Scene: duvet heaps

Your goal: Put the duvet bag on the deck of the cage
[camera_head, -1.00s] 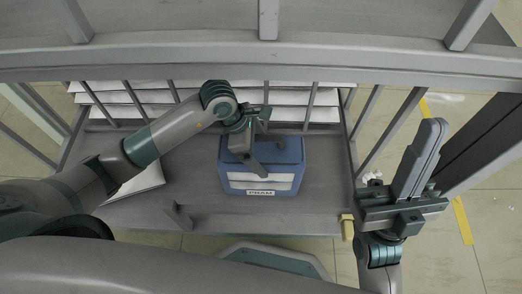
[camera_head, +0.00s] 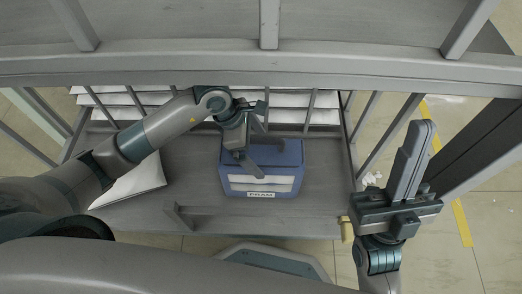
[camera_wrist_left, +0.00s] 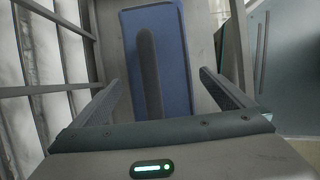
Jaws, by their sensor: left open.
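The duvet bag (camera_head: 288,157) is a blue box-shaped bag with a white band and a label on its front. It stands on the grey deck of the cage (camera_head: 205,165). My left gripper (camera_head: 257,148) is open above the bag's left part, and its finger overlaps the bag in the head view. In the left wrist view, the blue bag (camera_wrist_left: 178,70) with a dark strap along its top lies between the spread fingers of my left gripper (camera_wrist_left: 163,92). I cannot tell whether they touch it. My right gripper (camera_head: 408,170) is outside the cage, right of the deck, apparently empty.
The cage's grey top rail (camera_head: 200,68) crosses above the deck. White slatted stacks (camera_head: 150,98) stand behind bars at the back. A white sheet-like item (camera_head: 135,183) lies at the deck's left. Deck right of the bag is clear.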

